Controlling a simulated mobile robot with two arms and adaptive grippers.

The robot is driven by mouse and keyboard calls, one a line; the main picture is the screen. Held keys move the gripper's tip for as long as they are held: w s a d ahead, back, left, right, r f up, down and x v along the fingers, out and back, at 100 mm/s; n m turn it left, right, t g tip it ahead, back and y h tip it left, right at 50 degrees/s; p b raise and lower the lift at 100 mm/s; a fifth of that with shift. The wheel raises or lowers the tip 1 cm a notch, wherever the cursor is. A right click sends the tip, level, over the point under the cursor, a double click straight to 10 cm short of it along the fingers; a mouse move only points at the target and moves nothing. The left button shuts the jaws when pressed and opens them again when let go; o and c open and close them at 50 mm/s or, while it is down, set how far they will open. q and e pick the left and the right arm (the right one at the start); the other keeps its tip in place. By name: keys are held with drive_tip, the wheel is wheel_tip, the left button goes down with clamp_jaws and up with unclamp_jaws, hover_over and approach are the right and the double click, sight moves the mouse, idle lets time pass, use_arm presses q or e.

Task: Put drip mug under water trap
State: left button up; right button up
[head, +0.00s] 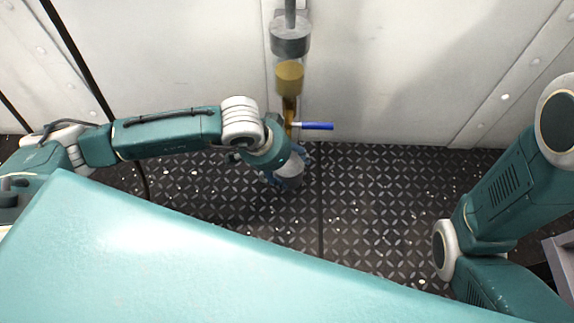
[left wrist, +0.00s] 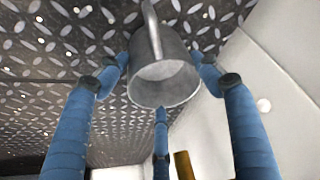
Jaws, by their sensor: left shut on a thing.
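The water trap (head: 289,75) hangs on the white wall in the head view, with a grey head, a clear bowl of amber liquid and a brass drain below. A blue lever (head: 317,126) sticks out to the right of the drain. My left gripper (head: 287,170) is low in front of the wall, near the drain's lower end, its blue fingers closed around the grey metal drip mug (left wrist: 165,75). In the left wrist view the mug's round mouth and handle show between the fingers. The mug is partly hidden in the head view. My right gripper is out of view.
The dark riveted deck (head: 370,200) is bare apart from pale specks. A black cable (head: 80,60) runs down the wall at the left. A grey-edged object (head: 561,255) shows at the far right.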

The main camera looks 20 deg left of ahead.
use_arm(q)
drive_tip(key=shift+f, duration=0.1)
drive_tip(key=o, duration=1.6)
drive_tip(key=p+v, duration=0.7)
drive_tip(key=v, duration=0.5)
